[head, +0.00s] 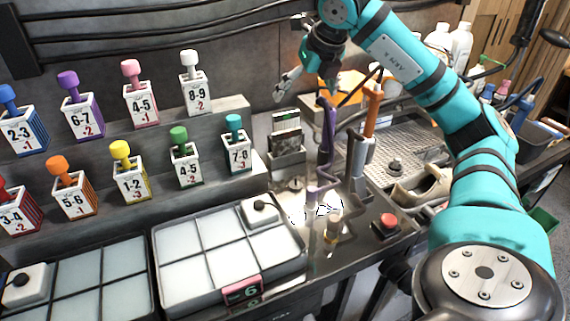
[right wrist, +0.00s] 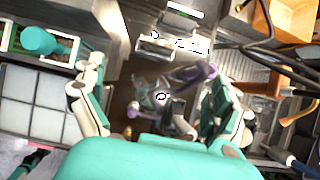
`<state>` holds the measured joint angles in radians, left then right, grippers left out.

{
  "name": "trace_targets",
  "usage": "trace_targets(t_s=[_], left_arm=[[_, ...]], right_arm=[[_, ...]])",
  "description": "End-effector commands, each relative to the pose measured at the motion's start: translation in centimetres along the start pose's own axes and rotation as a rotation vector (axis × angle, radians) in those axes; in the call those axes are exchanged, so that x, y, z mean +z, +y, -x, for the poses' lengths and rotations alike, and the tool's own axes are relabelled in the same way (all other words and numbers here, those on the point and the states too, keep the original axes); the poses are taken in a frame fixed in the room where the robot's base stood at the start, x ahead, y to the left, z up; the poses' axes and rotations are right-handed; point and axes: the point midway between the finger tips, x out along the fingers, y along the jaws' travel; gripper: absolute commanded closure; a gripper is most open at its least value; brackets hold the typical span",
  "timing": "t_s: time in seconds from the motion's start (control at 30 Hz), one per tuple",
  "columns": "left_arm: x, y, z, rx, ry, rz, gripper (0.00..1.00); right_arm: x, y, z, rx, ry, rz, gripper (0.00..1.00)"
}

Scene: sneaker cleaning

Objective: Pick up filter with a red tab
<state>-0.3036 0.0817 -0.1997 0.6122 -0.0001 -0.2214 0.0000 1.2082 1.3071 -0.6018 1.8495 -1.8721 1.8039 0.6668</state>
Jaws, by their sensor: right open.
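I cannot make out a filter with a red tab for certain in either view. A small upright rack (head: 287,145) with pale and dark green panels stands at the back of the bench, and I see no clear red tab on it. My right gripper (head: 306,92) is open and empty, raised above and near this rack. In the right wrist view its two fingers (right wrist: 158,100) are spread wide, with a purple-handled tool (right wrist: 195,72) visible below between them. My left gripper is not in view.
Numbered boxes with coloured knobs stand at the left, including a red-knobbed one (head: 12,212). A divided tray (head: 232,240) is in front. A purple tool (head: 327,140), an orange-handled tool (head: 372,110) and a red button (head: 388,221) crowd the right side.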

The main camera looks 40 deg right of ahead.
Motion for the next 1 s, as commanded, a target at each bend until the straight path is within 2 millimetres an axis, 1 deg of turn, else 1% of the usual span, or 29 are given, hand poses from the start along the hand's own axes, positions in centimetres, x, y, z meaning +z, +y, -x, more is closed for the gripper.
trace_targets(t_s=[0.03,0.17,0.27,0.37,0.6,0.7,0.8,1.0], left_arm=[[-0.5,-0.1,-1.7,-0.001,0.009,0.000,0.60],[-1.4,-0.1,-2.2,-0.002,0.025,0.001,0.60],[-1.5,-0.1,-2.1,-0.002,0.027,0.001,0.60],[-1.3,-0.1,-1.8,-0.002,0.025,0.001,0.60],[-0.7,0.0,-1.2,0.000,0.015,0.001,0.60],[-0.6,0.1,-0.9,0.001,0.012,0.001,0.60],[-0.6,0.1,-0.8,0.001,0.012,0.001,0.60],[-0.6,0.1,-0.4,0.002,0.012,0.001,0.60]], right_arm=[[-0.8,0.0,-1.4,0.000,-0.001,0.000,0.00],[-1.1,0.0,-2.2,0.000,0.000,0.000,0.00],[-1.1,0.0,-3.3,-0.002,0.003,0.000,0.00],[-1.1,-0.1,-5.2,-0.002,0.005,0.000,0.00],[-1.0,0.0,-10.4,-0.001,0.004,0.001,0.00],[-1.0,0.0,-12.2,0.000,0.003,0.001,0.00],[-0.9,0.0,-13.3,0.001,0.000,0.000,0.00],[-0.9,0.1,-14.6,0.001,0.002,0.001,0.00]])
